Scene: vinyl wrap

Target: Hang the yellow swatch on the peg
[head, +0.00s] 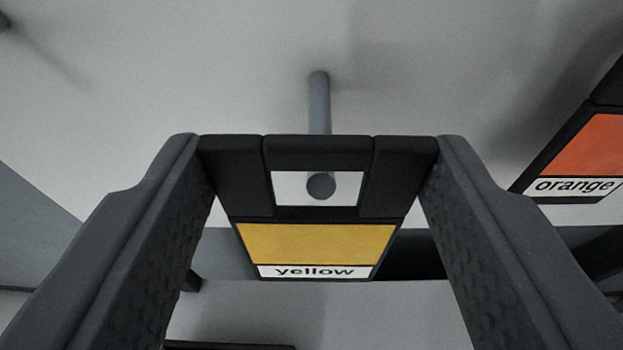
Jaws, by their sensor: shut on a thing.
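The yellow swatch (316,244) is a dark-framed card with a yellow panel, a white "yellow" label and a rectangular opening in its black top part. My gripper (318,155) is shut on that black top part, one finger at each side. The grey peg (319,103) sticks out from the pale wall and shows above the swatch's top bar. Its round end shows inside the opening, and the bar hides the stretch between. I cannot tell whether the end is through the opening or just behind it.
An orange swatch (583,150) is at the right edge, partly cut off. Another peg (4,22) shows at the top left corner. The pale wall (190,70) around the middle peg is clear. Dark shapes lie below the held swatch, partly hidden.

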